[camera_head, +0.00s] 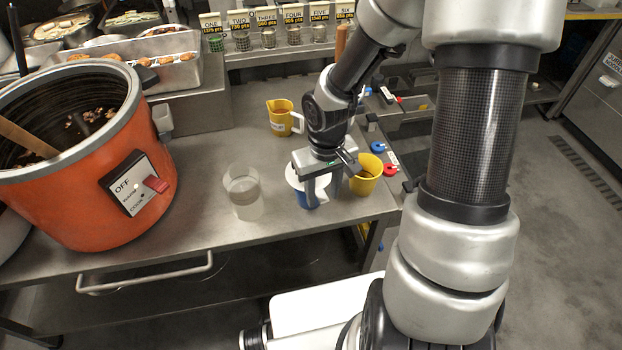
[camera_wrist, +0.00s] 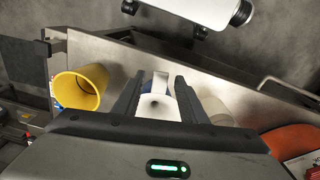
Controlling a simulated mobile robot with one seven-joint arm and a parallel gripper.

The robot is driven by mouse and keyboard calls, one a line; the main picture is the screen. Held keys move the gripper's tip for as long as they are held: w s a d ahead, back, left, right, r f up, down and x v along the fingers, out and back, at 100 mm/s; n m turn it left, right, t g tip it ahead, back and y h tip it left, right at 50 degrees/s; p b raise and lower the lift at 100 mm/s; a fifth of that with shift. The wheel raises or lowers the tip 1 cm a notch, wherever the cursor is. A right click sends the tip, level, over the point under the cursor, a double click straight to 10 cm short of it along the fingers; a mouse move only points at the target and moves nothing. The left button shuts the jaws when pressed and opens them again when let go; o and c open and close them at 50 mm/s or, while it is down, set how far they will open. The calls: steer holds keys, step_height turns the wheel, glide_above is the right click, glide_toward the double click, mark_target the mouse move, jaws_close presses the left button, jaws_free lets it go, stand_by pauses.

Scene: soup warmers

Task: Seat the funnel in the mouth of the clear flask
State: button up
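A white funnel (camera_head: 294,178) is at the front right of the steel counter, with a blue part showing below its rim. In the wrist view the white funnel (camera_wrist: 155,107), with a dark hole in it, shows between my fingers. My gripper (camera_head: 324,188) is right over the funnel, pointing down. Its fingers (camera_wrist: 157,88) are apart, one on each side; I cannot tell whether they touch it. The clear flask (camera_head: 243,194) stands upright on the counter to the left of the funnel, apart from it. The flask also shows right of my fingers in the wrist view (camera_wrist: 216,108).
A yellow cup (camera_head: 367,175) stands close to the right of my gripper. A yellow jug (camera_head: 281,118) stands behind. A large orange soup warmer (camera_head: 90,205) fills the left. The counter's front edge (camera_head: 300,236) is near. Bare counter lies between flask and jug.

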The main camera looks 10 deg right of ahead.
jaws_close()
steer(key=shift+r+p, duration=0.75)
steer(key=shift+r, duration=0.1)
steer(key=shift+s+r+p, duration=0.1)
steer(key=shift+r+p, duration=1.45)
steer(key=shift+r, duration=0.15)
step_height(320, 180, up, 9)
steer(key=p, duration=0.8)
